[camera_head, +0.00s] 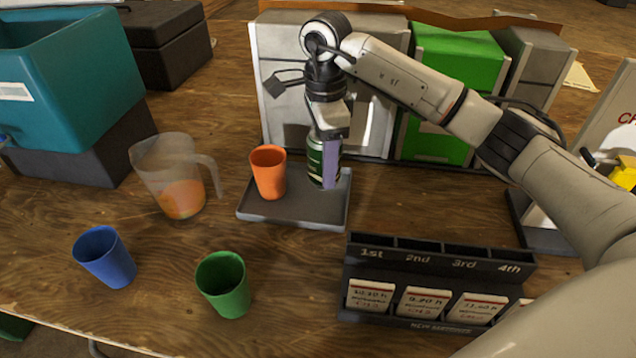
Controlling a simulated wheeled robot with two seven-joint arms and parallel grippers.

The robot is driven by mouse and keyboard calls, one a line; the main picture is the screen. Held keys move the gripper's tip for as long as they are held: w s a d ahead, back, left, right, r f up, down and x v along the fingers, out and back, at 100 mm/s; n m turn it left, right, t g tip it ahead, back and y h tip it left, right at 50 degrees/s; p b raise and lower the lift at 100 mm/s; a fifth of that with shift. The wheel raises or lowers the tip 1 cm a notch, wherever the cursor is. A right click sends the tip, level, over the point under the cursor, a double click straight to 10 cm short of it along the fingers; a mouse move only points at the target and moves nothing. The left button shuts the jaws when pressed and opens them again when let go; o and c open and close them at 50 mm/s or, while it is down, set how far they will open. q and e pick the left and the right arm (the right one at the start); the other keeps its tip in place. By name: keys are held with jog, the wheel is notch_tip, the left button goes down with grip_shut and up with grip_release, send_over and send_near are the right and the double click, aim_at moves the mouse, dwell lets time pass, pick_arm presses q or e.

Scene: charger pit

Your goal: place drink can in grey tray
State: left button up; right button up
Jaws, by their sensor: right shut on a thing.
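The drink can (316,159), green and dark, is upright at the right part of the grey tray (293,217). My right gripper (328,145) comes down over it from above and is shut on it, and a finger covers part of its front. Whether the can's bottom touches the tray is hard to tell. An orange cup (268,172) stands on the left part of the same tray, beside the can. My left gripper is not in view.
A clear jug (172,180) with orange liquid, a blue cup (104,257) and a green cup (223,284) stand left and in front. A black card rack (436,280) is at front right. Grey and green boxes (455,88) stand behind the tray. A teal bin (65,75) is at left.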

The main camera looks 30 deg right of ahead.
jog(key=shift+f, duration=2.45)
jog(key=o, duration=1.4)
jog(key=shift+c, duration=0.2)
notch_tip(320, 180, up, 12)
jog(key=shift+r, duration=0.1)
